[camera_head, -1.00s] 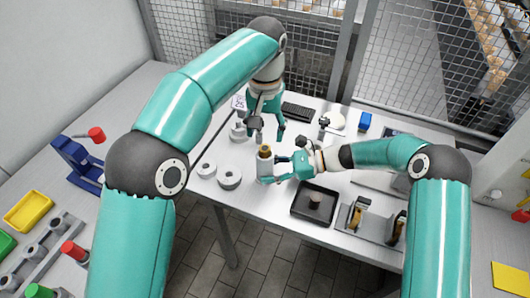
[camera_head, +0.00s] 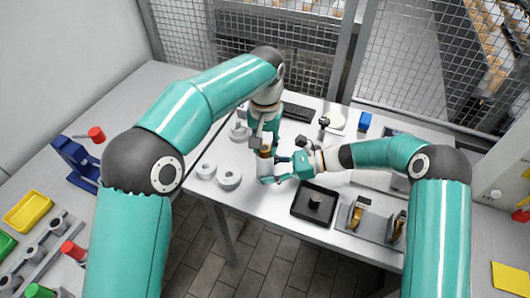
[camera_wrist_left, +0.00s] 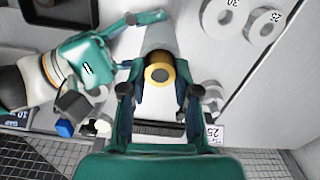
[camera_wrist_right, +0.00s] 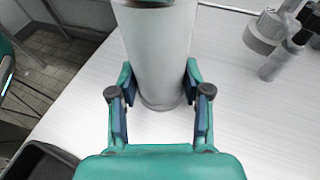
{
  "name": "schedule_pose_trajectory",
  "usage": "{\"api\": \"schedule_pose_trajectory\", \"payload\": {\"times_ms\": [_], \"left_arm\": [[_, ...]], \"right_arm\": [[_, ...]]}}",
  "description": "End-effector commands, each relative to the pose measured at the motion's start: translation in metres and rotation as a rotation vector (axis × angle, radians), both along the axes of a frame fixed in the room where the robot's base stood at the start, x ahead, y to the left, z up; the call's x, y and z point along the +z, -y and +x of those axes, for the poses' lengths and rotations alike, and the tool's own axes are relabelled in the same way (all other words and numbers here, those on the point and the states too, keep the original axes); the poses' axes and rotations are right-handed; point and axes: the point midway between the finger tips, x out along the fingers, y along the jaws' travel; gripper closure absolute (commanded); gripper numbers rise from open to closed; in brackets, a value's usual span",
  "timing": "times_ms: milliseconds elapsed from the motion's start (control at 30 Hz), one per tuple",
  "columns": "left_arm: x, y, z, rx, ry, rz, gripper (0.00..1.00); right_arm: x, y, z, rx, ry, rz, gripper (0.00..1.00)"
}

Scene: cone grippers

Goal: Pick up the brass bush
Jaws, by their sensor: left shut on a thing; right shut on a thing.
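The brass bush (camera_head: 265,153) is a yellow ring at the top of a pale grey upright post (camera_head: 265,168). In the left wrist view the bush (camera_wrist_left: 160,61) faces me end-on, with a grey centre in its hole. My left gripper (camera_head: 264,142) comes from above, with one finger on each side of the bush, shut on it. My right gripper (camera_head: 276,172) is shut on the post from the right, below the bush. In the right wrist view the post (camera_wrist_right: 153,55) stands on the table between the right fingers, and the bush is out of sight.
Grey rings (camera_head: 229,179) lie left of the post on the table. A black tray (camera_head: 300,209) with a dark piece in it is at the front right. A keyboard (camera_head: 298,112) lies at the back.

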Motion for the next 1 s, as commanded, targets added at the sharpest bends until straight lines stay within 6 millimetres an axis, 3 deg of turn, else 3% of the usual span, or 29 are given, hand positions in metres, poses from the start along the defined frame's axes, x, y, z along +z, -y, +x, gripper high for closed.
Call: {"api": "schedule_pose_trajectory", "payload": {"times_ms": [467,800,1000], "left_arm": [[0.010,0.000,0.001,0.000,0.003,-0.001,1.00],[0.070,0.001,0.001,0.000,0.005,-0.002,1.00],[0.092,0.001,0.001,-0.001,0.003,-0.001,1.00]], "right_arm": [[0.000,0.000,0.000,-0.001,0.000,-0.001,0.71],[0.000,0.000,0.000,0.000,0.000,-0.001,0.71],[0.000,0.000,0.000,0.000,0.000,-0.001,0.71]]}}
